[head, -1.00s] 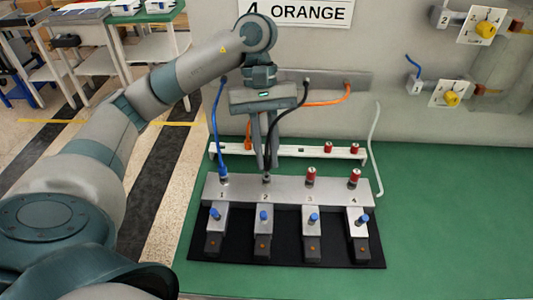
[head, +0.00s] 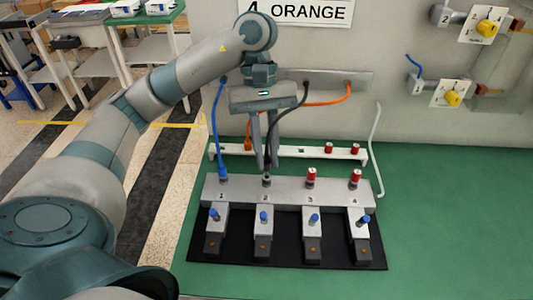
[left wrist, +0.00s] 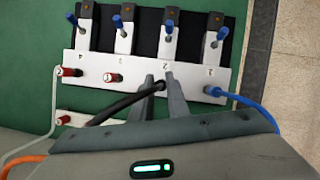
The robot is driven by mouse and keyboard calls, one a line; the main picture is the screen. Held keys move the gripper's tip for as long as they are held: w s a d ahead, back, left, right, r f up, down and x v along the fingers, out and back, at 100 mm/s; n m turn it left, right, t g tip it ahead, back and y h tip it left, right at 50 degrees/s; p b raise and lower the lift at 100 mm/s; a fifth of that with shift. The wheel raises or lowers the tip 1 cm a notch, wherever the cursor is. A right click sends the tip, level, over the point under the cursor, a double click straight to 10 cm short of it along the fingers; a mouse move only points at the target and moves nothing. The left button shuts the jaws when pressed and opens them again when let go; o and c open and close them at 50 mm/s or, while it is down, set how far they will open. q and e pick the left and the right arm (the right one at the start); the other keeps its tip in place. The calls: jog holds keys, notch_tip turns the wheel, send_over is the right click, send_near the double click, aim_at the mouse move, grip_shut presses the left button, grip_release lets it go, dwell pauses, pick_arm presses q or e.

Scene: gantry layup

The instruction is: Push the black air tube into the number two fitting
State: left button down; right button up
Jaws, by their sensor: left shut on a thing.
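My left gripper (head: 266,166) is shut on the black air tube (head: 272,130), directly above the number two fitting (head: 266,180) on the grey manifold block (head: 288,192). The tube's end is at or just over the fitting; I cannot tell how deep it sits. In the left wrist view the black tube (left wrist: 122,106) runs into the gripper (left wrist: 160,82) from the left, and the tip is close to the fitting by the "2" mark. A blue tube (head: 219,130) stands in fitting one. Fittings three (head: 311,175) and four (head: 355,177) carry red caps. My right gripper is not in view.
A white rail (head: 290,152) with two red caps lies behind the block. Orange tubes (head: 328,104) and a loose white tube (head: 375,150) hang near the wall. Blue-knobbed valves (head: 264,217) stand in front. The green table is clear at right.

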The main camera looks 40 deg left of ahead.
pick_arm(q)
jog(key=shift+f+b, duration=1.35)
jog(key=shift+b, duration=0.15)
dwell(0.8)
jog(key=c, duration=1.6)
grip_release()
jog(key=shift+c, duration=0.2)
jog(key=shift+r, duration=0.2)
jog(key=shift+w+a+r, duration=0.2)
jog(key=shift+r, duration=0.35)
jog(key=p+v, duration=0.1)
jog(key=v, duration=1.4)
jog(key=shift+r, duration=0.4)
jog(key=shift+a, duration=0.1)
